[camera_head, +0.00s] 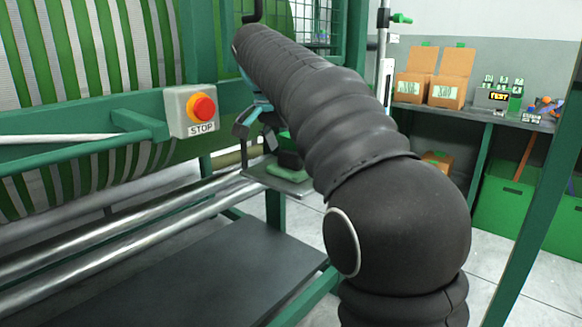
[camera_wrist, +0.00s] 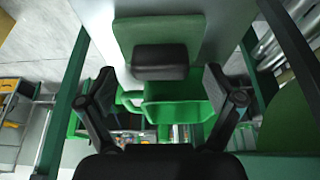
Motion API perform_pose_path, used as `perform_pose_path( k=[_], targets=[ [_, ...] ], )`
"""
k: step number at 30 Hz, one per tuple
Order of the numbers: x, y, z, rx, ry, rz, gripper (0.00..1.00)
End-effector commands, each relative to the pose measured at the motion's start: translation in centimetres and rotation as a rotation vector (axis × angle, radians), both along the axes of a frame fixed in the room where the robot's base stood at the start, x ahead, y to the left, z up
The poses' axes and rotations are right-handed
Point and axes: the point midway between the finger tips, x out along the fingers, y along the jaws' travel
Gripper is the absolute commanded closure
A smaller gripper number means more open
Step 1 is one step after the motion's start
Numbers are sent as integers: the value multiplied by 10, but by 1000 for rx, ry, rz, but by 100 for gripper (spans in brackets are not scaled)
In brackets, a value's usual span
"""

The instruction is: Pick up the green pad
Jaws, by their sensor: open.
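The green pad (camera_head: 288,160) lies on a small metal shelf (camera_head: 278,178) on the machine's frame, partly hidden by my arm. In the wrist view, the green pad (camera_wrist: 170,28) is at the top centre, with a black block (camera_wrist: 160,62) at its near edge. My gripper (camera_head: 256,120) is above and beside the shelf in the head view, partly hidden behind my arm. In the wrist view, my gripper (camera_wrist: 158,78) is open and empty, with one finger on each side of the black block. I see no contact with the pad.
A red stop button (camera_head: 202,107) on a grey box is left of my gripper. Metal rollers (camera_head: 120,225) run below it. A dark platform (camera_head: 200,280) lies lower down. Cardboard boxes (camera_head: 450,80) stand on a bench at the back right, with green bins (camera_head: 505,200) underneath.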

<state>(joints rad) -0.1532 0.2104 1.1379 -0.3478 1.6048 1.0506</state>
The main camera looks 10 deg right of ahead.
Motion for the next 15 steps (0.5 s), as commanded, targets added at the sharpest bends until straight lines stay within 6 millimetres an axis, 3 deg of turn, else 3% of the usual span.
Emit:
perform_pose_path(
  k=[5, 12, 13, 15],
  targets=[
    [3, -5, -15, 1, -1, 0, 8],
    [4, -5, -17, 1, -1, 0, 8],
    [4, -5, -17, 1, -1, 0, 11],
    [4, -5, -17, 1, -1, 0, 28]
  ],
)
